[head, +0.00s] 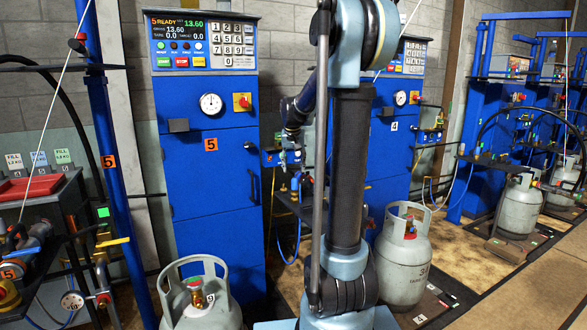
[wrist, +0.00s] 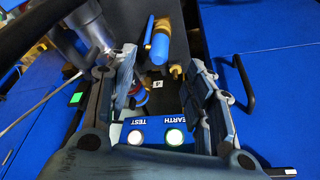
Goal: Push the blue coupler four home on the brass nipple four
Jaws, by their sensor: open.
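A blue coupler (wrist: 159,46) with brass on it shows in the wrist view, beyond the fingertips and against a dark surface. A small brass piece (wrist: 176,72) lies just below it in the picture, near a tag marked 4; I cannot tell for sure that it is the nipple. My gripper (wrist: 162,75) is open, with one finger on each side of the picture and nothing held between them. In the head view my gripper (head: 291,150) is small and partly hidden by my arm, near the shelf between cabinets 5 and 4.
A blue box (wrist: 160,128) with TEST and EARTH lamps shows between my fingers. Blue cabinet 5 (head: 208,180) and blue cabinet 4 (head: 388,155) stand either side of the shelf. Grey cylinders stand at the lower left (head: 203,311) and right (head: 402,262).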

